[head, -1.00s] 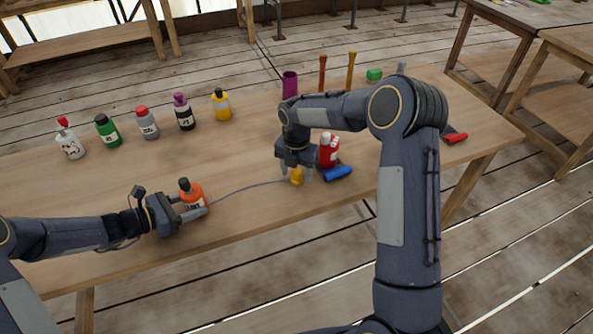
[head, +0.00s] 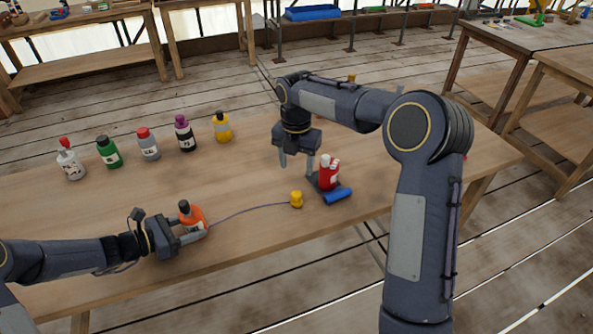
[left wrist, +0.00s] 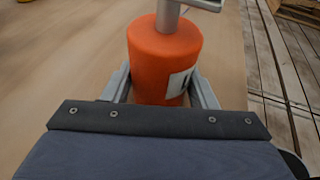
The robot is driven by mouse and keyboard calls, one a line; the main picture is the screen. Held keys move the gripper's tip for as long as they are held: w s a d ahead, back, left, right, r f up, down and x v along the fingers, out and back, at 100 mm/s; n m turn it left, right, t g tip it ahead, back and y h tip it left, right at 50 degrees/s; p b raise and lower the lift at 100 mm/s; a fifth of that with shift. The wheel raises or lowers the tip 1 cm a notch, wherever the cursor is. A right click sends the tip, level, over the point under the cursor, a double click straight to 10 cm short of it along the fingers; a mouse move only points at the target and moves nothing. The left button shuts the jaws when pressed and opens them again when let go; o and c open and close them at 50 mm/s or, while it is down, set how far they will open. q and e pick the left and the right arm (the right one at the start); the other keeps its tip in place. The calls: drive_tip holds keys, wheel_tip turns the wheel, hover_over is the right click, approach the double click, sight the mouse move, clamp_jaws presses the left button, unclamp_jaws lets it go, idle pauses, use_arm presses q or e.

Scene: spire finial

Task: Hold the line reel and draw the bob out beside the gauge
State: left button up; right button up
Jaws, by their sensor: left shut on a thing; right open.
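The orange line reel (head: 193,222) stands on the table at the left front. My left gripper (head: 190,232) is shut on it; the left wrist view shows the orange reel (left wrist: 165,55) between both fingers. A thin purplish line (head: 245,211) runs from the reel to the right across the table. It ends at the small yellow bob (head: 296,200), which stands on the table. Just right of the bob are a red gauge-like thing (head: 328,173) on a dark base and a blue cylinder (head: 338,195). My right gripper (head: 297,170) is open and empty, above and behind the bob.
A row of bottles stands at the back left: white with red cap (head: 70,163), green (head: 109,152), grey (head: 148,147), black (head: 185,136) and yellow (head: 222,128). My right arm hides the table's back right part. The table front (head: 270,228) is clear.

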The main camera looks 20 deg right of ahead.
use_arm(q)
drive_tip(key=o, duration=0.8)
drive_tip(key=shift+o, duration=0.2)
